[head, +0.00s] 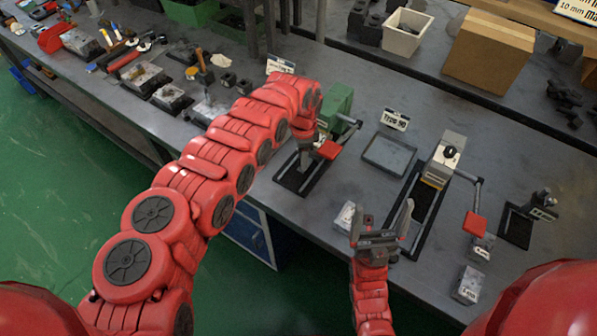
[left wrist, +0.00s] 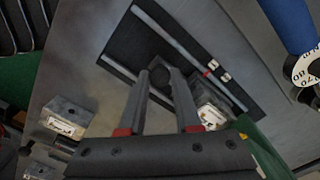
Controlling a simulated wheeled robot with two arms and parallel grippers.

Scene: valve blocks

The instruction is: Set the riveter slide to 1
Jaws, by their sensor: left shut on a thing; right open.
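My left gripper (head: 305,163) reaches down over a black railed plate (head: 291,181) in front of a green machine (head: 337,108). In the left wrist view the fingers (left wrist: 157,88) are shut on a small dark knob (left wrist: 157,72) above the black plate (left wrist: 165,45), which has pale rails. I take this as the riveter slide. Small white marks (left wrist: 218,71) sit beside one rail; I cannot read them or tell the slide's exact setting. My right gripper (head: 384,226) is open and empty, with fingers apart, near the table's front edge.
A lever with a red handle (head: 328,150) stands just right of my left gripper. A grey machine (head: 446,155) with another red-handled lever (head: 476,224) stands further right. Between them lies a grey tray (head: 388,155). Small labelled blocks (head: 469,284) sit near the front edge.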

